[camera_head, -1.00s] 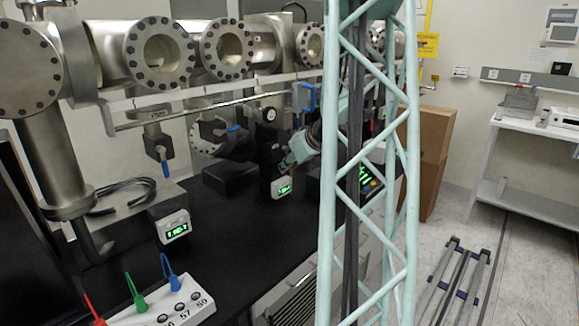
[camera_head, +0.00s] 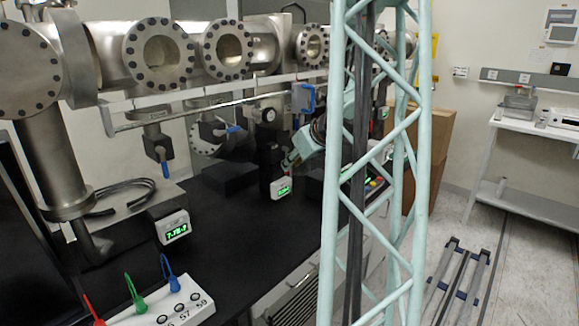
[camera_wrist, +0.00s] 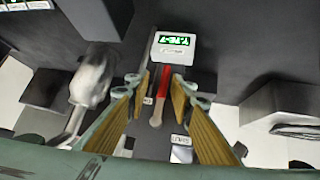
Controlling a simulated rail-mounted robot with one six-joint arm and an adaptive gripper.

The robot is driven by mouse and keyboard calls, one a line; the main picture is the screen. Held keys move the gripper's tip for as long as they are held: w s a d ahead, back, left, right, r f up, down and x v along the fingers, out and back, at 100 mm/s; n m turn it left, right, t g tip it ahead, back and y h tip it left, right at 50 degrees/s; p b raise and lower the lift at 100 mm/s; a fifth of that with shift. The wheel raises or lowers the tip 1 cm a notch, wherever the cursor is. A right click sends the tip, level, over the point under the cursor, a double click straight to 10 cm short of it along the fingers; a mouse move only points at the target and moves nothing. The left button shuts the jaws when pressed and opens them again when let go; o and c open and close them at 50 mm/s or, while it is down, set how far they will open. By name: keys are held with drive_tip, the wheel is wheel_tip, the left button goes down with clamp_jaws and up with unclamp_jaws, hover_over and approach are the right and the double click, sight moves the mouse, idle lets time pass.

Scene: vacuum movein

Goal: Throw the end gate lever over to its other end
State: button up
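A red-handled lever (camera_wrist: 161,88) shows in the wrist view, just below a small white gauge with a green readout (camera_wrist: 172,46). I take it for the end gate lever. My gripper (camera_wrist: 160,80) is open, with one tan-padded finger on each side of the lever. The lever appears in the gap between the fingers; I cannot tell whether either finger touches it. In the head view my gripper (camera_head: 289,160) is beside the far gauge (camera_head: 281,188) above the black bench, and the lever is mostly hidden there.
A steel vacuum line (camera_head: 115,55) with round flanges runs above the black bench (camera_head: 245,230). Valves with blue levers (camera_head: 164,163) hang below it. A horizontal rail (camera_head: 200,115) runs in front. A white box with coloured levers (camera_head: 165,312) stands near. My lattice column covers the middle right.

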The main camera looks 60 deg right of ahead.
drive_tip(key=v, duration=0.8)
drive_tip(key=shift+s, duration=0.15)
drive_tip(key=shift+a, duration=0.15)
idle(0.6)
